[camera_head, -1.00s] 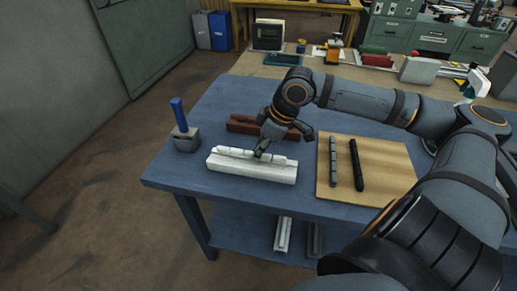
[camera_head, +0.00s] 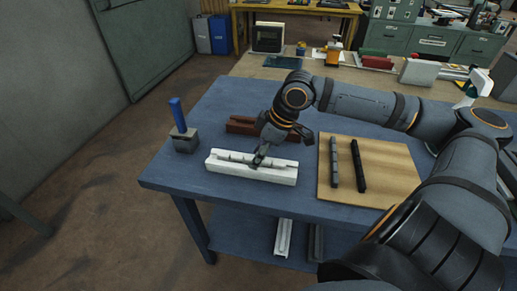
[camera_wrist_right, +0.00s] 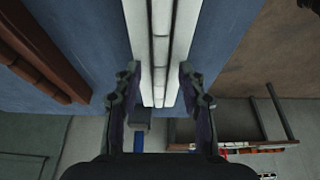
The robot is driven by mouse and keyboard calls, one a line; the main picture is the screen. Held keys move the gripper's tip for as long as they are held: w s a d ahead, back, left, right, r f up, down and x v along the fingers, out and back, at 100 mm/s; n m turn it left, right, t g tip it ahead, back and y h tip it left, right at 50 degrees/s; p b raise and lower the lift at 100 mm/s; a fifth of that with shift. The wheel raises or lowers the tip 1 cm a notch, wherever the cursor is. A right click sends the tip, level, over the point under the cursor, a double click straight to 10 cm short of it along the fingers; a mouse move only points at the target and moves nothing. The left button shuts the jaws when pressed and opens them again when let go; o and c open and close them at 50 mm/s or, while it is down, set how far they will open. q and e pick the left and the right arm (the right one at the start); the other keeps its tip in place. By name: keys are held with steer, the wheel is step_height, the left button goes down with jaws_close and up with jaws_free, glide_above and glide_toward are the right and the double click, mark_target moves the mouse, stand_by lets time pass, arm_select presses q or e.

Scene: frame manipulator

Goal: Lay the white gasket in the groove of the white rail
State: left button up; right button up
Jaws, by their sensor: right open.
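The white rail (camera_head: 280,175) lies on the blue table, and its long groove faces up. In the right wrist view the rail (camera_wrist_right: 139,40) runs up the picture between my fingers. The white segmented gasket (camera_wrist_right: 160,50) lies along the groove between the rail's two walls, with thin dark gaps at its sides. In the head view the gasket (camera_head: 238,158) shows low between the walls. My right gripper (camera_head: 259,160) is at the rail, right of its middle. Its fingers (camera_wrist_right: 159,72) are open, one on each side of the rail. My left gripper is not in view.
A brown rail (camera_head: 241,124) lies behind the white one; it also shows in the wrist view (camera_wrist_right: 40,48). A grey block with a blue handle (camera_head: 185,141) stands at left. A wooden board (camera_head: 395,165) at right holds a grey strip (camera_head: 334,160) and a black strip (camera_head: 357,165).

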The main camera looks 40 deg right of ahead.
step_height(320, 180, up, 10)
stand_by(0.5)
steer(key=shift+f, duration=0.2)
stand_by(0.4)
